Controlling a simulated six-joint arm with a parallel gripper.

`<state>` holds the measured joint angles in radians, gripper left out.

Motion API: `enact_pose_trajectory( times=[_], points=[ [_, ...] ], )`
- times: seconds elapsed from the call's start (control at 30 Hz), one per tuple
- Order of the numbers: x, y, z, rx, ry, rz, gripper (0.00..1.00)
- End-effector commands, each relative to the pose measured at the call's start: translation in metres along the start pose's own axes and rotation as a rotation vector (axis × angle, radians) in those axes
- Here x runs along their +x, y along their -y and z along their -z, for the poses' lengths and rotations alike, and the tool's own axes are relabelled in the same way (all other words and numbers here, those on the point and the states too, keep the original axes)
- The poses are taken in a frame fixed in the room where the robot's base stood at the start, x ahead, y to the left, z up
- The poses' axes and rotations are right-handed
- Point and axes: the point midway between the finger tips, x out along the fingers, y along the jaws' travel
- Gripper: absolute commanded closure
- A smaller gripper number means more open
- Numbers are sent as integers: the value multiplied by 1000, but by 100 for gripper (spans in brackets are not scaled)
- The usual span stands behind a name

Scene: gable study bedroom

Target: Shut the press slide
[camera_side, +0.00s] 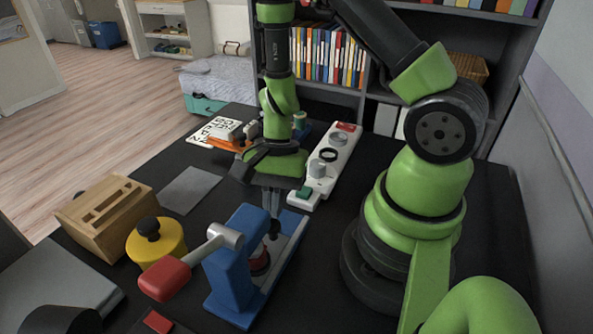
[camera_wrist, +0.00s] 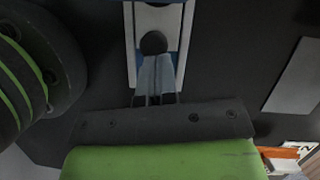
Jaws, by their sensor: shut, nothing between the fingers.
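The press (camera_side: 232,280) is a blue frame with a grey lever and a red handle (camera_side: 165,279), on the dark table in the side view. Its light grey slide (camera_side: 292,240) runs along the blue base, out from the frame toward the back right. A black knob (camera_side: 274,229) stands on the slide; it also shows in the wrist view (camera_wrist: 153,43). A red round part (camera_side: 260,263) sits under the frame. My gripper (camera_side: 271,212) points down, shut and empty, at the knob's far side. I cannot tell whether the fingertips touch the knob.
A wooden slotted box (camera_side: 105,215) and a yellow pot with black knob (camera_side: 157,243) stand left of the press. A white panel with buttons (camera_side: 335,155) lies behind it.

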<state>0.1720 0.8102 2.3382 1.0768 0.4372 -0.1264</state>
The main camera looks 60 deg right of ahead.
Motion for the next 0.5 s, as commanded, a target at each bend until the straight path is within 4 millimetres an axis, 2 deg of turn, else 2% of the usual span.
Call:
enact_pose_trajectory(
  times=[0.27, 0.5],
  points=[
    [-3, 0, 7, 2, 1, 3, 100],
    [-15, 0, 38, 4, 0, 4, 100]
  ],
)
